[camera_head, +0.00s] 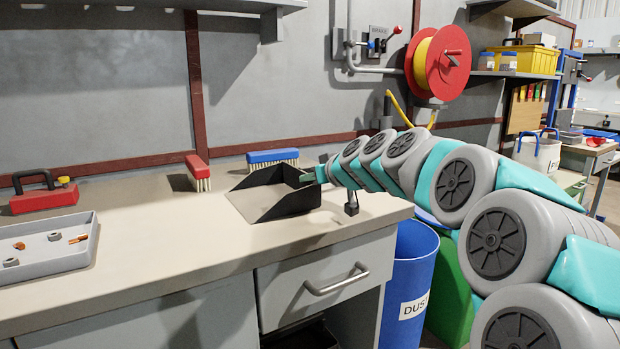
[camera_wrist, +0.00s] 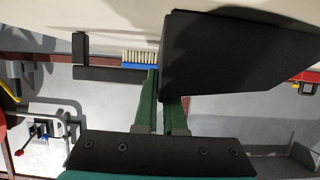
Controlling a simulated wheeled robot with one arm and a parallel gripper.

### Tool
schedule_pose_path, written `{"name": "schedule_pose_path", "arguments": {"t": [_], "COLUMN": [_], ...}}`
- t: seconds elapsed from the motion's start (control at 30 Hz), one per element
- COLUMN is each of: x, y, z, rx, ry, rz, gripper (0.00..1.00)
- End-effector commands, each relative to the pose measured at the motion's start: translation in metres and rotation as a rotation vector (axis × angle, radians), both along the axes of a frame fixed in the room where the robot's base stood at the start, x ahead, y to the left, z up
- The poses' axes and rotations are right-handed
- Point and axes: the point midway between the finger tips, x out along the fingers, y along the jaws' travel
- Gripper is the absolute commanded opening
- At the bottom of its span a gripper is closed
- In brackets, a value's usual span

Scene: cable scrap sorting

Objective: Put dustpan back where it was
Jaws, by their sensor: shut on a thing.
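The black dustpan (camera_head: 285,203) is at the right end of the workbench, its open side facing left. It is on or just above the top; I cannot tell which. My gripper (camera_head: 312,172) reaches in from the right and is shut on the dustpan at its right side. In the wrist view the dustpan (camera_wrist: 228,58) fills the upper middle, and the green fingers of my gripper (camera_wrist: 163,98) meet its edge. The grip point itself is mostly hidden.
A grey tray (camera_head: 50,268) with scraps is at far left. A small black fitting (camera_head: 351,203) stands near the front edge. A blue bin (camera_head: 412,270) stands below right. Mid-bench is clear.

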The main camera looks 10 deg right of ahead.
Motion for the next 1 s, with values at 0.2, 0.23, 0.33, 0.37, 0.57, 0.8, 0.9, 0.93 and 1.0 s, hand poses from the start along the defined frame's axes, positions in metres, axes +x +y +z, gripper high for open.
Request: {"name": "schedule_pose_path", "arguments": {"t": [0.2, 0.23, 0.33, 0.37, 0.57, 0.8, 0.9, 0.93, 1.0], "x": [0.000, 0.000, 0.000, 0.000, 0.000, 0.000, -0.005, -0.008, -0.017], "y": [0.000, 0.000, 0.000, 0.000, 0.000, 0.000, -0.002, -0.003, -0.006], "z": [-0.003, -0.004, -0.002, -0.002, -0.002, 0.000, 0.003, 0.005, 0.008], "rx": [-0.001, -0.001, -0.001, -0.001, -0.001, -0.001, -0.001, 0.000, -0.001], "ry": [0.000, 0.000, 0.000, 0.000, 0.001, 0.001, -0.001, -0.002, -0.002], "rz": [0.000, 0.000, 0.000, 0.000, 0.000, 0.000, 0.000, 0.000, -0.001], "gripper": [0.00, 0.00, 0.18, 0.22, 0.37, 0.37, 0.37, 0.37, 0.37]}}
